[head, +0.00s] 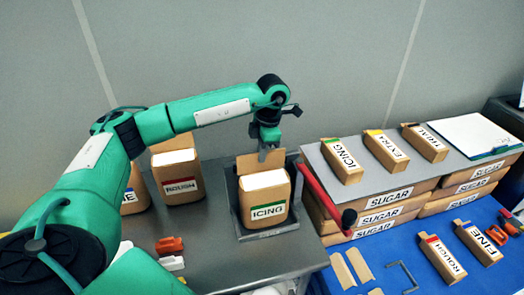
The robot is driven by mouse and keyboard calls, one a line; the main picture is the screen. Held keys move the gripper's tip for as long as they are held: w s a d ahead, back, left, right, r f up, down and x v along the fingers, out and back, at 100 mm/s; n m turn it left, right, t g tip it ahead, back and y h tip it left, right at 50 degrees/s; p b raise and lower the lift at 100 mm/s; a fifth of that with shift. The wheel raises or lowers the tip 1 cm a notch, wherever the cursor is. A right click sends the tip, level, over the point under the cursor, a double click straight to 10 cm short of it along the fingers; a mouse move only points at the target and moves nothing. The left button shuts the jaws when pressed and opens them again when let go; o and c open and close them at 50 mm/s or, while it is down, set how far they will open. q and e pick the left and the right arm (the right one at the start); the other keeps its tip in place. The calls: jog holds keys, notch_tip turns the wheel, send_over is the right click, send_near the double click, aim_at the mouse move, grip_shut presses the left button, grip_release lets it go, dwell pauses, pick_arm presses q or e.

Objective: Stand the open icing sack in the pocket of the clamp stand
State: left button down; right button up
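The open icing sack (263,205) is a brown paper sack with a green-edged ICING label and white powder at its top. It stands upright within the grey clamp stand (268,234), whose base edge shows in front of it and whose plate shows behind. My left gripper (263,154) points down at the sack's raised back flap. A finger lies in front of the flap, and the fingers appear closed on it. The sack hides the pocket's floor, so I cannot tell whether it is fully seated. My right gripper is out of view.
A red bar with a black knob (349,218) is right of the stand. Other open sacks, including ROUGH (178,180), stand behind left. Orange (169,245) and white clips lie front left. Stacked sugar sacks (380,218) bear a grey board with small packets on the right.

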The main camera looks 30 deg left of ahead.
pick_arm(q)
jog(key=c, duration=1.9)
grip_release()
jog(key=o, duration=0.3)
jog(key=shift+s, duration=0.1)
jog(key=shift+r, duration=0.4)
notch_tip(320, 180, up, 11)
jog(key=w+d+b, duration=0.1)
jog(key=b, duration=0.1)
jog(key=shift+w+r, duration=0.15)
jog(key=shift+w, duration=0.15)
